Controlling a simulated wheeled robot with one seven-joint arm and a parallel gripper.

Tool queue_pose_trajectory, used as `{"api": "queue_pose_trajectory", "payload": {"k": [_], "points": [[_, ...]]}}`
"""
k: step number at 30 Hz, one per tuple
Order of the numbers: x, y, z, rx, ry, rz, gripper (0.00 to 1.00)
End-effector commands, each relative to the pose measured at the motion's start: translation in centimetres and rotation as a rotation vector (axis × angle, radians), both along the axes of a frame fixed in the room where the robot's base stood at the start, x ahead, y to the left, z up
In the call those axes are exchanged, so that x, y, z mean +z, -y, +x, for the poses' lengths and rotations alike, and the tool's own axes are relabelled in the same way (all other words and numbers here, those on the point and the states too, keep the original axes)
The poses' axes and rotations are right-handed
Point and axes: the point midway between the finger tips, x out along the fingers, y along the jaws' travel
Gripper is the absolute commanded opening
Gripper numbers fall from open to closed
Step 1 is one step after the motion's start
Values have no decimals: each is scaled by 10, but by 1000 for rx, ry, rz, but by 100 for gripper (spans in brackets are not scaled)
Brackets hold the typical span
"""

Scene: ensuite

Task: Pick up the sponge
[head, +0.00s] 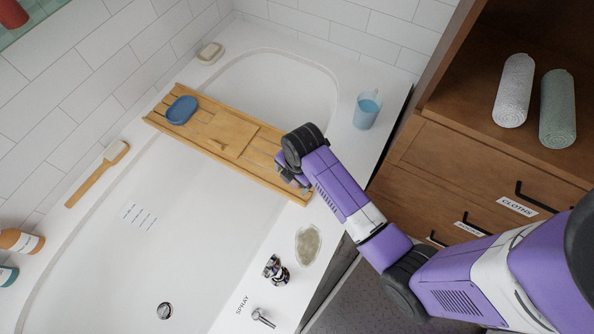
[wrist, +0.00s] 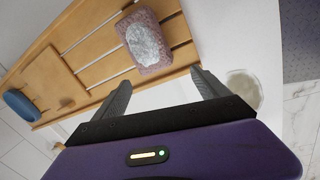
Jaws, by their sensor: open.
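A pinkish block with a whitish, foamy-looking top, which looks like the sponge (wrist: 145,42), lies on the slatted wooden bath tray (wrist: 88,52). It is not visible in the head view, where my arm covers that end of the tray (head: 212,138). My gripper (wrist: 160,78) is open and empty. Its two fingers point toward the block, which lies just beyond the fingertips and between their lines. In the head view my gripper (head: 293,180) is at the right end of the tray, mostly hidden by my wrist.
A blue oval dish (head: 181,110) sits on the tray's left end. A blue cup (head: 367,109) stands on the tub's right ledge. A round beige patch or dish (head: 307,243) and a chrome tap (head: 275,270) are on the near ledge. A wooden brush (head: 98,175) lies on the left rim.

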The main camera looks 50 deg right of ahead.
Motion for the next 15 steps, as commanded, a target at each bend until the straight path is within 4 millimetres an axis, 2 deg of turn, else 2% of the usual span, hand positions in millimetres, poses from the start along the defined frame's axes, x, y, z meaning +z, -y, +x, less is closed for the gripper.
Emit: {"api": "queue_pose_trajectory", "payload": {"k": [1,3,8,11,15], "points": [[3,12,10,48,-35,-6,85],[9,22,16,115,-85,-7,85],[19,36,21,206,-154,-1,85],[16,39,21,226,-169,1,85],[2,39,21,228,-171,2,85]]}}
